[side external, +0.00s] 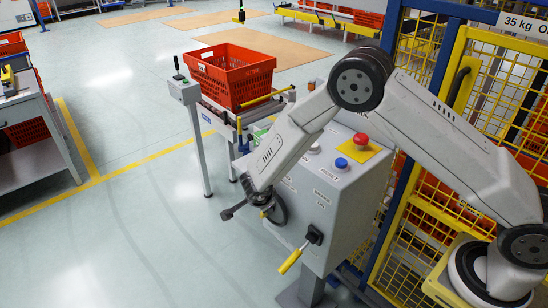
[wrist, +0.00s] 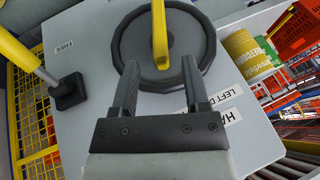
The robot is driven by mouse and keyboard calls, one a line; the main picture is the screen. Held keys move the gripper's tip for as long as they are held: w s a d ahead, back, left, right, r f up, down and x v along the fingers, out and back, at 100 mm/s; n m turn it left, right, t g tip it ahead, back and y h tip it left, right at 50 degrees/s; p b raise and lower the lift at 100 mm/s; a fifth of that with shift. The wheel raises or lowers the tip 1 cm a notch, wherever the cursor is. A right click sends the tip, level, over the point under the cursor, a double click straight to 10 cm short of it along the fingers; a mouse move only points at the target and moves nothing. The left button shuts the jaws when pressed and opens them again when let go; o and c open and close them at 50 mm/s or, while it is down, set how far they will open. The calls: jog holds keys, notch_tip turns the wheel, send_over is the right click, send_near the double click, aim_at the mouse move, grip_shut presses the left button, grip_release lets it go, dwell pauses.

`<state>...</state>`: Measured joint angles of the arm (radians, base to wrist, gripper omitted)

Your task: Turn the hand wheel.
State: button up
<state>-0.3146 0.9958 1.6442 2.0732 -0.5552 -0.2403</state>
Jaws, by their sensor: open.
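The hand wheel (wrist: 184,34) is a dark grey disc with a thick rim on the face of a grey control box. A yellow handle (wrist: 159,35) stands out from it. My gripper (wrist: 160,64) is open and empty, its two dark fingers apart in front of the wheel's lower part. The handle lies in line with the gap, just beyond the fingertips; whether anything touches, I cannot tell. In the side external view the wheel (side external: 281,209) shows edge-on on the box's left face, partly hidden by my arm. My fingers are hard to make out there.
A yellow-handled lever (side external: 291,261) sticks out of the box (side external: 335,200) beside the wheel. Red, blue and white buttons sit on the box's top. A red crate (side external: 235,75) stands on a conveyor behind. Yellow mesh fencing (side external: 410,250) is at right.

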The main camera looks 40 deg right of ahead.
jog(key=shift+x, duration=2.55)
grip_shut()
